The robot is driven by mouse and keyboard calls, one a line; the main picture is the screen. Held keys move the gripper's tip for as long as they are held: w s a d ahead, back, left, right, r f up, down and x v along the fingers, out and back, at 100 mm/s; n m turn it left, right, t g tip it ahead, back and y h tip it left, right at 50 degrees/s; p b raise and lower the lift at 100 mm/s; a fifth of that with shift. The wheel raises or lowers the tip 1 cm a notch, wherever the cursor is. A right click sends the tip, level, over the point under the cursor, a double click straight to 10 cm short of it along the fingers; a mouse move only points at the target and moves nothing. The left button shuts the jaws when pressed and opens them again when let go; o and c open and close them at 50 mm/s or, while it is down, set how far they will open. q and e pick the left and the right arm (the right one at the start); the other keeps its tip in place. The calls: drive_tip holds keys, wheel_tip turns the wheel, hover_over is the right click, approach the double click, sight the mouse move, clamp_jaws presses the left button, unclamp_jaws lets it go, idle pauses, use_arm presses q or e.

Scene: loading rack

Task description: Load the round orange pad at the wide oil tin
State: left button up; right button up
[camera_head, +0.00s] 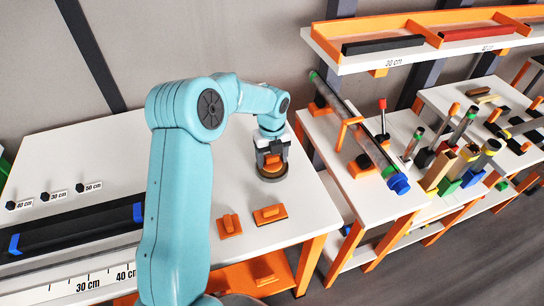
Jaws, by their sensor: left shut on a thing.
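My left gripper (273,152) is at the back right of the near white table, pointing down. It is shut on the round orange pad (272,162), which shows only as a small orange part between and below the fingers. A low, round, dark grey tin (272,179), which looks like the wide oil tin, is directly beneath the pad. The gripper and pad hide most of its inside. I cannot tell whether the pad touches the oil or the tin's floor. My right gripper is not in view.
Two orange blocks, a small one (229,225) and a larger one (269,214), lie in front of the tin. A long black tray (75,230) lies at left. A second table (330,150) with tubes and tools stands at right. Bare white tabletop lies left of my arm.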

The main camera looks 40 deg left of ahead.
use_arm(q)
drive_tip(key=shift+r+p, duration=2.15)
drive_tip(key=shift+r, duration=1.1)
drive_tip(key=shift+f, duration=0.1)
